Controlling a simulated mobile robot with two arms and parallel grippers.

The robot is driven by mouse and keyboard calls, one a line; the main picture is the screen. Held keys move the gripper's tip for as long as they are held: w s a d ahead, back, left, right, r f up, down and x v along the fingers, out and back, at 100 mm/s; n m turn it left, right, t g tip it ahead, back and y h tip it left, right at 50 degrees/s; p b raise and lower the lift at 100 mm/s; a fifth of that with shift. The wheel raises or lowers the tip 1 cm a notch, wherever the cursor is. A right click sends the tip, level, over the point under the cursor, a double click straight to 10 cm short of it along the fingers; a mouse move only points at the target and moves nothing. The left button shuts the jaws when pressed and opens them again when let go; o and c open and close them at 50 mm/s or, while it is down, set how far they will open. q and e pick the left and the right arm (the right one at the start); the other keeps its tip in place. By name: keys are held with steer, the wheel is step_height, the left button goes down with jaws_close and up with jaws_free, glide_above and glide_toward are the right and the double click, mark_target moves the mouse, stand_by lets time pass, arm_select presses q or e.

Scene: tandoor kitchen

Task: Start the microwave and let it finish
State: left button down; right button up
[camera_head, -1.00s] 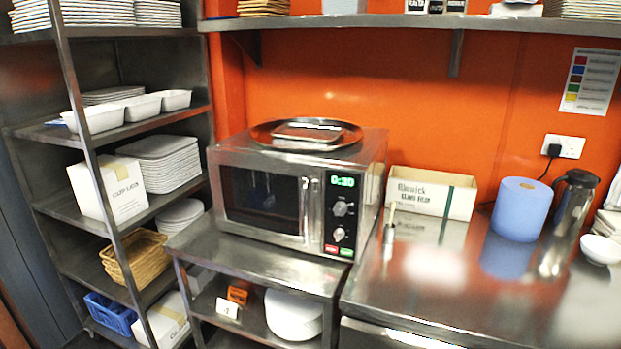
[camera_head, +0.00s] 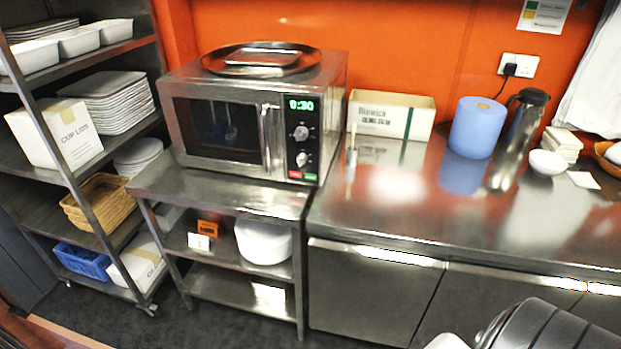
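The microwave (camera_head: 240,120) is a steel box standing on a steel side table, left of the middle. Its door is shut, with a dark window and a vertical handle (camera_head: 266,138). Its green display (camera_head: 301,104) reads 0:30. Below the display are two round knobs, then a red button (camera_head: 295,174) and a green button (camera_head: 311,176) at the bottom of the panel. Neither of my grippers shows in the head view. A dark ribbed part, probably of my own arm, is at the bottom right.
Round metal trays (camera_head: 262,60) lie on the microwave. A steel counter (camera_head: 420,205) to its right bears a cardboard box (camera_head: 392,114), a blue roll (camera_head: 477,127), a dark flask (camera_head: 519,125) and white bowls. A shelf rack (camera_head: 110,225) stands left. The dark floor in front looks clear.

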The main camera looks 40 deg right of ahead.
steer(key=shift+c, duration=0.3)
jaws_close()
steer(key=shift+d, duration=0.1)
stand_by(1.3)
